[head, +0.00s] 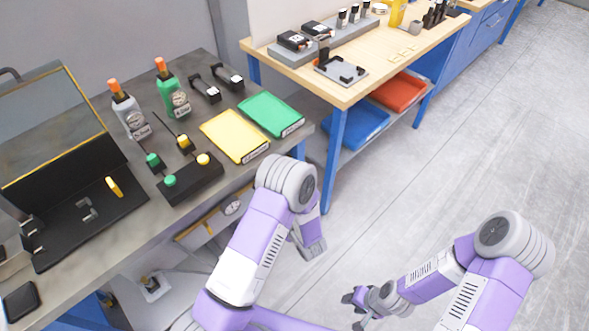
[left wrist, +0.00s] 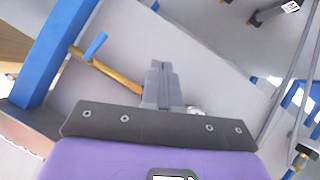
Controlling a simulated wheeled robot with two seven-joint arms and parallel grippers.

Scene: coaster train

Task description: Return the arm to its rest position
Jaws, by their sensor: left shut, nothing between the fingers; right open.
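My left arm is bent, with its elbow high in front of the grey bench and its forearm pointing down beside the bench's front. In the head view its gripper cannot be made out clearly. In the left wrist view my left gripper (left wrist: 163,84) has its fingers together with nothing between them. My right arm comes in from the lower right and reaches left, low over the floor. My right gripper (head: 354,311) is open and empty, clear of both benches.
The grey bench (head: 85,238) holds a yellow tray (head: 234,135), a green tray (head: 270,114), two bottles and a black box with coloured knobs (head: 190,180). A wooden bench (head: 375,70) with blue legs stands behind. Open floor (head: 480,130) lies to the right.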

